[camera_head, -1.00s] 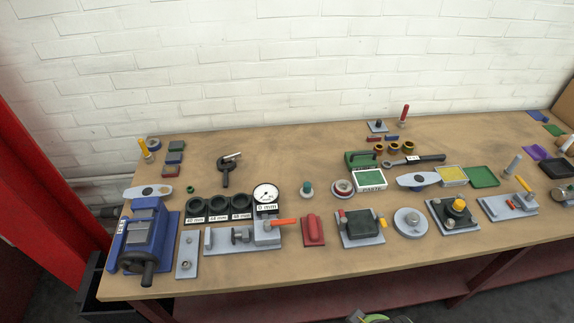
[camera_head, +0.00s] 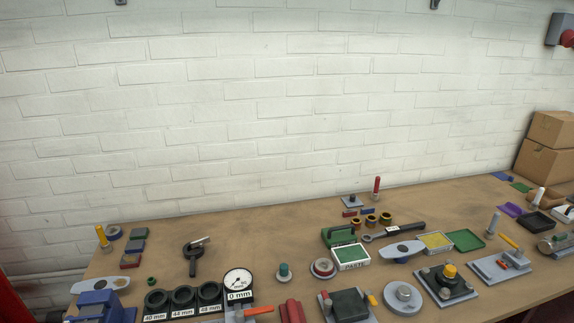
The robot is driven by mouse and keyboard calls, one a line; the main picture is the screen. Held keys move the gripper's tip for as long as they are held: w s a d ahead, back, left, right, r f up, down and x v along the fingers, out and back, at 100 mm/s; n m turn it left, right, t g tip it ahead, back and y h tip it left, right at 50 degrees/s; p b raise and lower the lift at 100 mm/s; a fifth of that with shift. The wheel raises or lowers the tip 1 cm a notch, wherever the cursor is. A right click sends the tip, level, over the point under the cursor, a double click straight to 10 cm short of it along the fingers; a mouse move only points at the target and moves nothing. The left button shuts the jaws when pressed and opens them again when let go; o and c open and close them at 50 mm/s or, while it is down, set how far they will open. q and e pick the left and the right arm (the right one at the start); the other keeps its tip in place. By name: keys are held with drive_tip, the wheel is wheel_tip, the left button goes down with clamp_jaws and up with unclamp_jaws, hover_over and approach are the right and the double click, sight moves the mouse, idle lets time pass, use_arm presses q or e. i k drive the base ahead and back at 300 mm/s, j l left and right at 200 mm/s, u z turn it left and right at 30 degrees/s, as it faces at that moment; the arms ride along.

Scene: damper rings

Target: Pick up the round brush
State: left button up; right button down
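I cannot tell for certain which item is the round brush. Small upright candidates stand on the workbench (camera_head: 255,228): a green-topped piece with a pale base (camera_head: 284,271) near the middle, a yellow-handled piece (camera_head: 101,236) at the far left, and a red-handled piece (camera_head: 376,187) at the back. A grey upright cylinder (camera_head: 493,223) stands at the right. Neither of my grippers is in view.
A dial gauge marked 0 mm (camera_head: 238,281) stands beside several black rings (camera_head: 183,297). Cardboard boxes (camera_head: 545,165) stand at the far right. The back left-centre is bare.

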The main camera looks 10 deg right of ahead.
sight(490, 231)
drive_tip(key=z, duration=1.7)
